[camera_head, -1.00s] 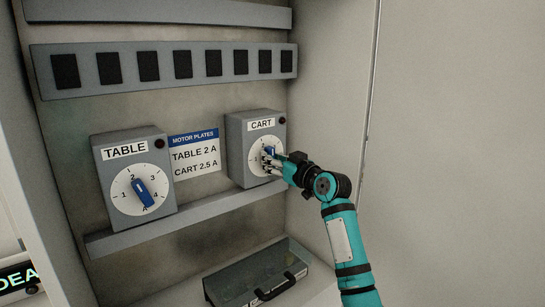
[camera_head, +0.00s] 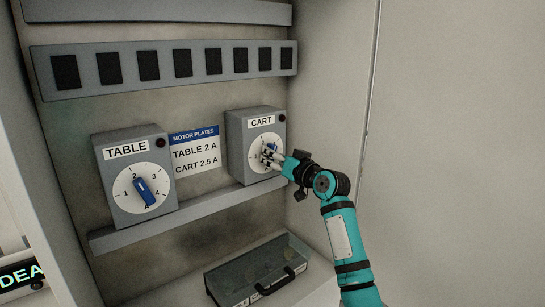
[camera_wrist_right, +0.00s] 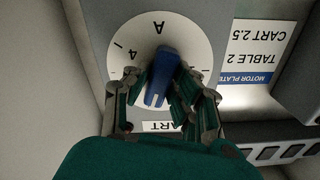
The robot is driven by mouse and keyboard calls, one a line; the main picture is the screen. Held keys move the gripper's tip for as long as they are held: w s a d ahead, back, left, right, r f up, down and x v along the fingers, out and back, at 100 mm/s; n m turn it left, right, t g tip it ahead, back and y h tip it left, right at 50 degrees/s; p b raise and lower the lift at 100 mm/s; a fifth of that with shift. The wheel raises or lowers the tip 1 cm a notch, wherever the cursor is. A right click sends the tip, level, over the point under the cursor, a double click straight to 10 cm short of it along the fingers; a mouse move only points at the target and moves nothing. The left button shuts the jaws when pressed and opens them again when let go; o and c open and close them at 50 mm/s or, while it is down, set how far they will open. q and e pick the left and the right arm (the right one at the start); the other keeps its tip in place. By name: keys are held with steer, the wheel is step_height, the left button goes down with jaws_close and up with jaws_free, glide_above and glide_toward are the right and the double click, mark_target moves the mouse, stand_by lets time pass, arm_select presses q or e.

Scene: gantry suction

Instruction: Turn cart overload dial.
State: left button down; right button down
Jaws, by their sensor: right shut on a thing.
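The grey CART overload box (camera_head: 236,132) hangs at the right of the cabinet, with a white dial face (camera_head: 257,141) and a blue knob. My right gripper (camera_head: 267,155) reaches it from the right and covers much of the dial. In the right wrist view, which is upside down, the blue knob (camera_wrist_right: 164,70) sits between the fingers of my right gripper (camera_wrist_right: 160,86), which is shut on it. The knob's far end lies near the "A" mark there. Its other end is close to the fingers. My left gripper is not in view.
The TABLE box (camera_head: 112,182) with its own blue knob (camera_head: 145,190) is on the left. A motor plates sign (camera_head: 194,156) is between the boxes. A grey rail (camera_head: 185,212) runs below. A case with a black handle (camera_head: 240,277) stands at the bottom.

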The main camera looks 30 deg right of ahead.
steer(key=shift+f, duration=0.2)
steer(key=c, duration=1.2)
jaws_free()
steer(key=shift+o, duration=0.2)
steer(key=shift+r, duration=0.15)
steer(key=s, duration=1.2)
steer(key=shift+d, duration=0.45)
